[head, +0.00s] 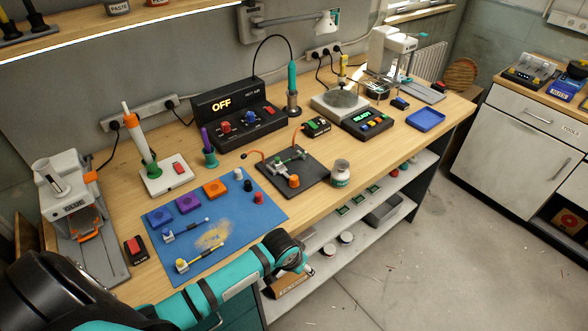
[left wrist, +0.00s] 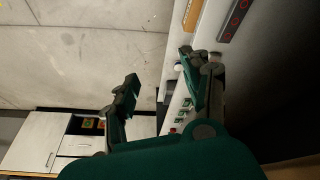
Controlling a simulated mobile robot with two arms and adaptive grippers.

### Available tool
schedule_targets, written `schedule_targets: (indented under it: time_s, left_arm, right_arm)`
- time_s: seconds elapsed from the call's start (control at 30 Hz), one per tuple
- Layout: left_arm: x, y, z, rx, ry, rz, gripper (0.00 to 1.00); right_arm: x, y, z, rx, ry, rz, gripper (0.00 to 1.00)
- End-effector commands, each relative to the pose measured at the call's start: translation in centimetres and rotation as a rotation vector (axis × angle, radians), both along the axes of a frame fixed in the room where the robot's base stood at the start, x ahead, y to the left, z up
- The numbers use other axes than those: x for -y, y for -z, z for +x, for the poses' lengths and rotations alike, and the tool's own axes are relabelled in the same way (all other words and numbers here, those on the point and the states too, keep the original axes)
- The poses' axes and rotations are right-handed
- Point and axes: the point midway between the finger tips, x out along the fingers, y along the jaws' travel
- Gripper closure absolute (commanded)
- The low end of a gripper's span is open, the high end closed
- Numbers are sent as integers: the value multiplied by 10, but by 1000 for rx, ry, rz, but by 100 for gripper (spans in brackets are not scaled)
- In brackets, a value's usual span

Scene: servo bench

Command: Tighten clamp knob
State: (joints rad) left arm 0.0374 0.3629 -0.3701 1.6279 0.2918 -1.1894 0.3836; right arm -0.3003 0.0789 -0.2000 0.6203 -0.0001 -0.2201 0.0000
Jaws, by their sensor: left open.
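A black fixture plate (head: 276,171) lies on the bench and carries a small green board in a clamp. An orange knob (head: 293,181) sits at its front edge, and I take it to be the clamp knob. My teal left arm comes in from the lower left, and its end (head: 285,250) is in front of the bench edge, apart from the knob. The fingers are hard to make out in the head view. In the left wrist view my left gripper (left wrist: 159,70) is open and empty, with floor and shelf beyond it. My right gripper is not in view.
A blue mat (head: 215,225) with servo parts lies left of the plate. A glass jar (head: 340,173) stands close to its right. A black control box (head: 236,120) and a soldering iron (head: 292,80) are behind. A lower shelf (head: 345,225) runs under the bench.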

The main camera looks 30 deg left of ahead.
Motion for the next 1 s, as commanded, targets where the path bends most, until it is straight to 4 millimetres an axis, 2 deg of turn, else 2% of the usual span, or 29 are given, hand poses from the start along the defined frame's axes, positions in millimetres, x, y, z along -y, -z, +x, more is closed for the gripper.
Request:
schedule_targets:
  time_s: [0.03, 0.17, 0.2, 0.27, 0.37, 0.47, 0.6, 0.7, 0.83, 0.9, 1.0]
  left_arm:
    - [5, -33, 7, 14, 8, -5, 52]
    - [17, -95, 13, 28, 25, -12, 52]
    - [19, -118, 17, 35, 28, -11, 52]
    - [15, -138, 26, 35, 12, -5, 52]
    - [4, -162, 45, 34, -30, 6, 52]
    - [-11, -197, 65, 38, -89, 21, 52]
    - [-43, -254, 88, 42, -210, 52, 52]
    - [-64, -289, 97, 42, -299, 68, 52]
    - [-81, -316, 100, 41, -376, 79, 52]
    - [-85, -321, 100, 38, -397, 81, 52]
    - [-87, -318, 102, 36, -405, 81, 52]
  right_arm:
    - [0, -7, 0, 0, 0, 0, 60]
    - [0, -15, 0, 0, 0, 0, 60]
    - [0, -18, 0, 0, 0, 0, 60]
    - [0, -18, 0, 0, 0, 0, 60]
    - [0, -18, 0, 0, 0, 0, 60]
    - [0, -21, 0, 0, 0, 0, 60]
    - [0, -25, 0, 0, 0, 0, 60]
    - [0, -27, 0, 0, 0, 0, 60]
    - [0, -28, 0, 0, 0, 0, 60]
    - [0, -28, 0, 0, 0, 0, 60]
    - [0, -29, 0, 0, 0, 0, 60]
